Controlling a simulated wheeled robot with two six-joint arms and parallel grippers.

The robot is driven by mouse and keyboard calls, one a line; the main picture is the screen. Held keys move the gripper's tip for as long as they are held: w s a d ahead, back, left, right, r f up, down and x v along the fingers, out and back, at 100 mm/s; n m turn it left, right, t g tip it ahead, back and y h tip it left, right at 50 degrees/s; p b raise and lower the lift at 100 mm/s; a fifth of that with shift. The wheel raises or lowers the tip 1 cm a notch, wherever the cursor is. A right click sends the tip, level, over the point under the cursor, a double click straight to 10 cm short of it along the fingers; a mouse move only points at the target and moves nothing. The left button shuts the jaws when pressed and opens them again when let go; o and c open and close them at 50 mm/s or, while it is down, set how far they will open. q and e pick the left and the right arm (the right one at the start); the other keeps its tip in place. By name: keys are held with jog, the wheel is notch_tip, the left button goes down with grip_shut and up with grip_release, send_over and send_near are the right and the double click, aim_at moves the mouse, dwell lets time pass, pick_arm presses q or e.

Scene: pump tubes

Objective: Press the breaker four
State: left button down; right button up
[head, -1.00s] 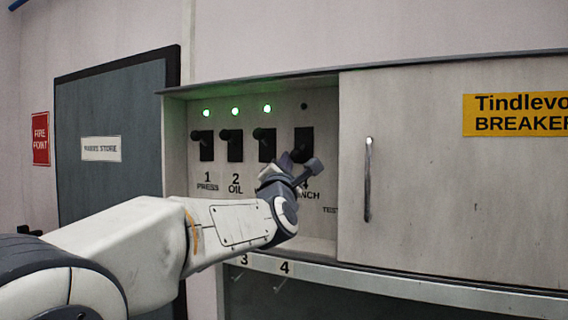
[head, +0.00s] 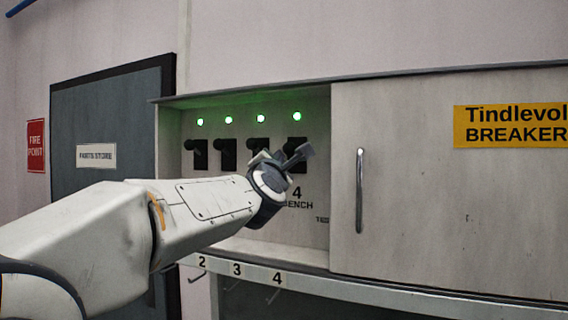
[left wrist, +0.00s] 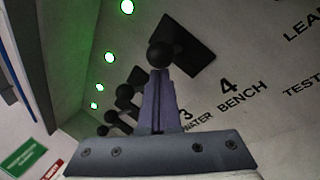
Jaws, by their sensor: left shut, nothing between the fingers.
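Breaker four (head: 297,143) is a black lever switch above the label "4 BENCH" inside the open cabinet. In the left wrist view its round knob and dark plate (left wrist: 190,45) sit just past my fingertips. The green lamp (head: 297,116) above it is lit. My left gripper (head: 292,155) is shut and empty, in front of breaker four and partly covering it. In the left wrist view the closed fingers (left wrist: 158,80) reach up to the knob; I cannot tell whether they touch. My right gripper is not in view.
Breakers one (head: 196,153), two (head: 225,153) and three (head: 257,146) stand to the left, each under a lit green lamp. A sliding door (head: 420,190) with a vertical handle (head: 360,190) covers the cabinet's right side. Numbered hooks (head: 272,294) hang below the shelf edge.

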pick_arm(q)
jog(key=a+f+b, duration=0.3)
jog(key=b, duration=0.3)
jog(key=s+a+r+p, duration=0.1)
jog(key=s+r, duration=0.3)
jog(key=s, duration=0.4)
jog(key=shift+s+r+p, duration=0.15)
jog(key=shift+s+p, duration=0.1)
jog(key=shift+p, duration=0.4)
jog(key=shift+a, duration=0.1)
